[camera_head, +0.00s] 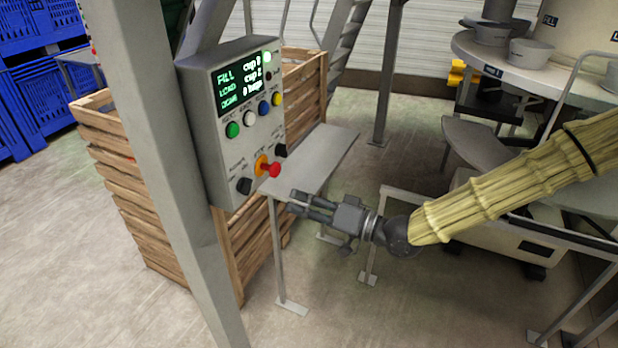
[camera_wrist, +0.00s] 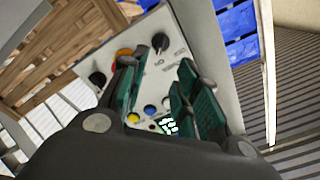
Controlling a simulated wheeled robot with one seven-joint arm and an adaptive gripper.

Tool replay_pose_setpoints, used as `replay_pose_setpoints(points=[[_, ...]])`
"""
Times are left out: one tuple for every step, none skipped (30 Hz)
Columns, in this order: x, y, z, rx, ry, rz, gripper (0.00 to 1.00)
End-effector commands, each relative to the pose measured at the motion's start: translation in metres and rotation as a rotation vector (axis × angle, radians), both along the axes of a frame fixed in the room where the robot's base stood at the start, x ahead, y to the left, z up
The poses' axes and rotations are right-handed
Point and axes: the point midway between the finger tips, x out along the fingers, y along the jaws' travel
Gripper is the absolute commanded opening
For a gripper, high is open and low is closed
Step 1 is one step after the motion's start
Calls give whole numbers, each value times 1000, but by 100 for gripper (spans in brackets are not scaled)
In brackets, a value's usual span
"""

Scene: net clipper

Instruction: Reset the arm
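My gripper (camera_head: 293,203) is at the end of my arm in its ribbed straw-coloured sleeve. It points left, in front of the lower right of a grey control box (camera_head: 222,150) and apart from it. In the wrist view, the two green-padded fingers of my gripper (camera_wrist: 160,80) stand apart with nothing between them. The box's face (camera_wrist: 145,75) with its knobs and coloured buttons shows beyond them. The box has a lit screen (camera_head: 238,88), a red button (camera_head: 274,170) and black knobs.
A grey post (camera_head: 165,150) stands left of the box, with a wooden crate (camera_head: 135,200) behind it. A small grey table (camera_head: 318,160) is near my gripper. A round platform with bowls (camera_head: 530,52) stands at upper right. Blue crates (camera_head: 30,70) are at far left.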

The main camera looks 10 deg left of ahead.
Motion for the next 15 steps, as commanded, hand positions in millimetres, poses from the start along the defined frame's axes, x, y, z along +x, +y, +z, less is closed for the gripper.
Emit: replay_pose_setpoints(points=[[0, 0, 0, 0, 0, 0, 31], [0, 0, -1, -1, 1, 0, 31], [-1, 0, -3, -4, 5, -1, 31], [-1, 0, -6, -8, 10, -3, 31], [-3, 0, -11, -15, 18, -6, 31], [-5, -1, -21, -29, 36, -13, 31], [-7, -2, -31, -42, 54, -20, 31], [-9, -3, -42, -60, 75, -29, 31], [-14, -5, -60, -87, 105, -42, 31], [-18, -7, -75, -111, 133, -53, 31], [-23, -10, -91, -137, 159, -64, 31], [-30, -14, -113, -174, 198, -80, 31], [-36, -18, -129, -203, 225, -93, 31], [-42, -23, -145, -232, 253, -105, 31], [-50, -29, -165, -272, 287, -121, 31]])
